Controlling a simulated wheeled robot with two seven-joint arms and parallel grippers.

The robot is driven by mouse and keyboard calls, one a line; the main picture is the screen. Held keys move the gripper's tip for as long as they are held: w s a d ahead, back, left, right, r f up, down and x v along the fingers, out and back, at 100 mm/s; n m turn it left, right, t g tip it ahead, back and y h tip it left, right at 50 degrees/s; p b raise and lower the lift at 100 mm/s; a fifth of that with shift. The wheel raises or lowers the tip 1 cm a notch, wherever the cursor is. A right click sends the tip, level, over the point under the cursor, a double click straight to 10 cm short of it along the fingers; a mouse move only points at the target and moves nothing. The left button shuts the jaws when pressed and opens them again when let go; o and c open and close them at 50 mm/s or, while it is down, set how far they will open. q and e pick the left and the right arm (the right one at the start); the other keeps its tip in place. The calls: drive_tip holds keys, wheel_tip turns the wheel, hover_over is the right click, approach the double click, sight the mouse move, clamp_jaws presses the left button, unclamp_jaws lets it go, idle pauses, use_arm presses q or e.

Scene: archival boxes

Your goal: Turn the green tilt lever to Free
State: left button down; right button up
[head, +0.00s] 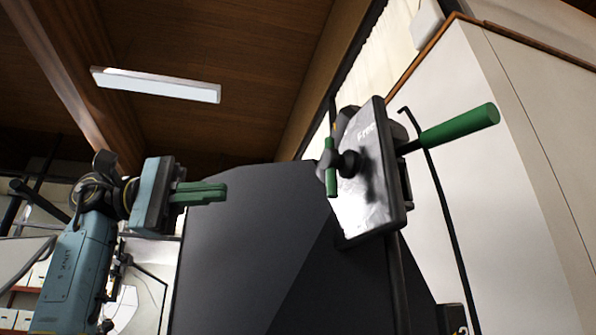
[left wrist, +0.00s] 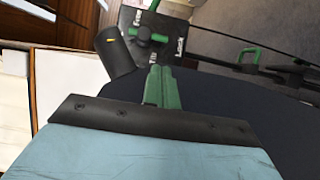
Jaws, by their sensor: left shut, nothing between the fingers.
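The green tilt lever (head: 331,180) sits on a black hub on the front of a tilted grey plate (head: 372,205) in the head view. The word Free shows near the plate's top. The lever also shows near the top of the left wrist view (left wrist: 159,38), on the dark lettered plate; its exact setting is hard to tell. My left gripper (head: 225,192) has green fingers, shut and empty. It is left of the lever, pointing toward it, clearly apart. Its fingertips show in the left wrist view (left wrist: 160,68), below the plate. My right gripper is not in view.
A larger green handle (head: 460,127) sticks out to the right behind the plate. A big dark panel (head: 255,235) stands between my gripper and the plate's post. A pale cabinet wall (head: 505,200) is at the right. Another green handle (left wrist: 249,54) shows in the left wrist view.

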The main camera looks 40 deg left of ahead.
use_arm(q)
drive_tip(key=shift+a, duration=0.1)
drive_tip(key=p, duration=0.1)
approach(338, 168)
drive_tip(key=w+d+f, duration=0.2)
drive_tip(key=d, duration=0.3)
drive_tip(key=shift+a+f, duration=0.1)
drive_tip(key=shift+f, duration=0.1)
idle(0.3)
drive_tip(key=shift+f+n+t+h+b, duration=0.15)
drive_tip(key=shift+n+t+h+b, duration=0.2)
drive_tip(key=shift+n, duration=0.25)
